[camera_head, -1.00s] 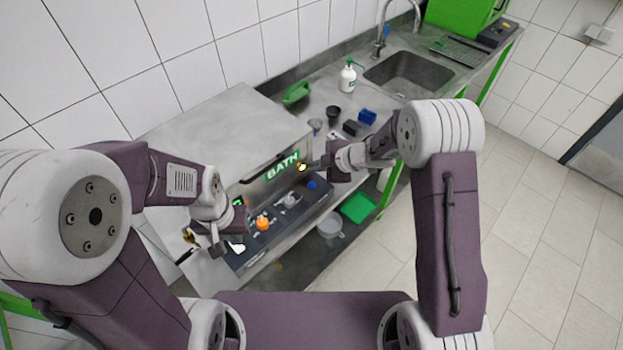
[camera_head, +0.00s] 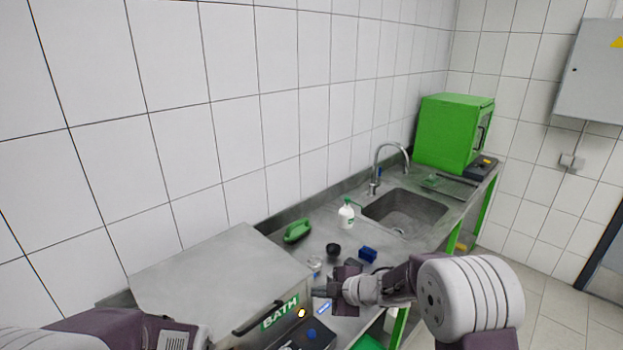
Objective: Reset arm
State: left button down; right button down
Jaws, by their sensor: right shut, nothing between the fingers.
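My right arm comes in from the lower right. Its gripper (camera_head: 325,293) is shut and empty, in front of the right end of the metal bath box (camera_head: 215,270) with the green BATH label. My left arm shows only as a purple and white part at the lower left; its gripper is out of the picture.
A green handled object (camera_head: 297,231), a dark cup (camera_head: 333,250), a blue block (camera_head: 368,254) and a white bottle (camera_head: 346,214) stand on the steel bench. Behind them are a sink (camera_head: 405,212) with a tap (camera_head: 376,170) and a green cabinet (camera_head: 446,132). Tiled wall runs along the back.

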jog(key=s+d+r+m+t+h+b, duration=0.1)
jog(key=s+d+m+h, duration=0.2)
jog(key=d+m, duration=0.35)
jog(key=s+d+r+m+t+h+b, duration=0.1)
jog(key=s+d+m+h, duration=0.35)
jog(key=d, duration=0.25)
jog(key=s+d+f+m+g, duration=0.1)
jog(key=s+f+m+g, duration=0.3)
jog(key=s, duration=0.5)
jog(key=s+d+f+m+g, duration=0.1)
jog(key=s+f+m+g, duration=0.2)
jog(key=s, duration=0.6)
jog(key=shift+s+f+m+g+p, duration=0.2)
jog(key=shift+f+m+g+p, duration=0.15)
jog(key=shift+f+m, duration=0.45)
jog(key=shift+d+r, duration=0.1)
jog(key=shift+r, duration=0.1)
